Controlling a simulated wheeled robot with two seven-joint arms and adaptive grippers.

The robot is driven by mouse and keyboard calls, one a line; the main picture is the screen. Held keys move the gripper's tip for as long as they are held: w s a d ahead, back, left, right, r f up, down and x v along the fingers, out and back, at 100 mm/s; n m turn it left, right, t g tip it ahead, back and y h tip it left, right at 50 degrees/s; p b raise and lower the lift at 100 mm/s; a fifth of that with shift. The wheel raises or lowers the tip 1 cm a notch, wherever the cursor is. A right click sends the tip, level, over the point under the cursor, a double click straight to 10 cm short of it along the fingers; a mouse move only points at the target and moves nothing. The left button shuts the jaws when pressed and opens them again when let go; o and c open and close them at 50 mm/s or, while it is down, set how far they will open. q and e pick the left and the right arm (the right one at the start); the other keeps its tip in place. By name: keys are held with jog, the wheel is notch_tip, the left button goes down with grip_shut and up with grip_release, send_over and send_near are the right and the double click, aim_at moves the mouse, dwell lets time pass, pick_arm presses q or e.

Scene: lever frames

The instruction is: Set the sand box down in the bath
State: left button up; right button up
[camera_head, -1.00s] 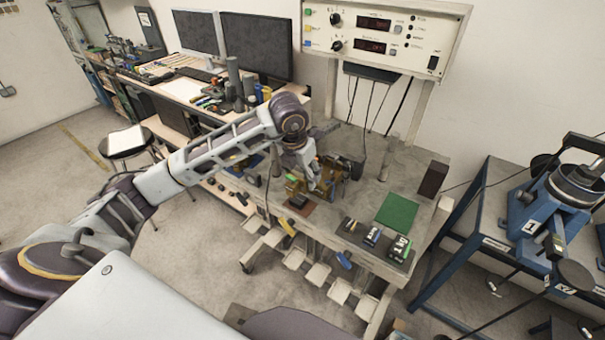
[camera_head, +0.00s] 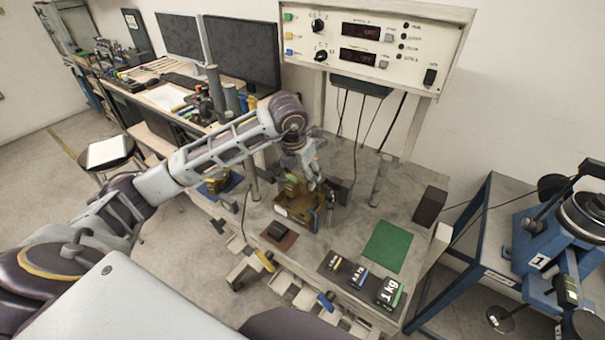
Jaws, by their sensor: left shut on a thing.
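The sand box (camera_head: 291,185), small and brownish with a green patch, shows just below my left gripper (camera_head: 311,174). The gripper is shut on it; its fingers are small and partly hidden by the hand. The bath appears to be the open brass-brown tray (camera_head: 293,211) on the grey bench. The sand box overlaps the bath's back left part in the picture. I cannot tell whether it touches the bath or hangs above it. My right gripper is not in view.
A dark block on a brown mat (camera_head: 279,235) lies front left of the bath. Labelled weights (camera_head: 362,276) stand at the bench front, and a green mat (camera_head: 388,245) lies right. A post (camera_head: 380,180) rises behind. A brass part (camera_head: 217,183) sits on a blue mat at left.

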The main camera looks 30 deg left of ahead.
pick_arm(q)
jog(key=shift+w+r, duration=0.2)
jog(key=shift+w, duration=0.15)
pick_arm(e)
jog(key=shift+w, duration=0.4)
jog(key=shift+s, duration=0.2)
pick_arm(q)
jog(key=shift+f, duration=0.55)
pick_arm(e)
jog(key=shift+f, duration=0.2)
pick_arm(q)
jog(key=shift+f+b, duration=0.75)
jog(key=shift+f, duration=0.5)
jog(key=shift+f+b, duration=1.95)
jog(key=shift+f, duration=0.2)
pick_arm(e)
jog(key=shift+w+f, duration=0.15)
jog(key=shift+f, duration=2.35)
pick_arm(q)
jog(key=shift+f+b, duration=0.3)
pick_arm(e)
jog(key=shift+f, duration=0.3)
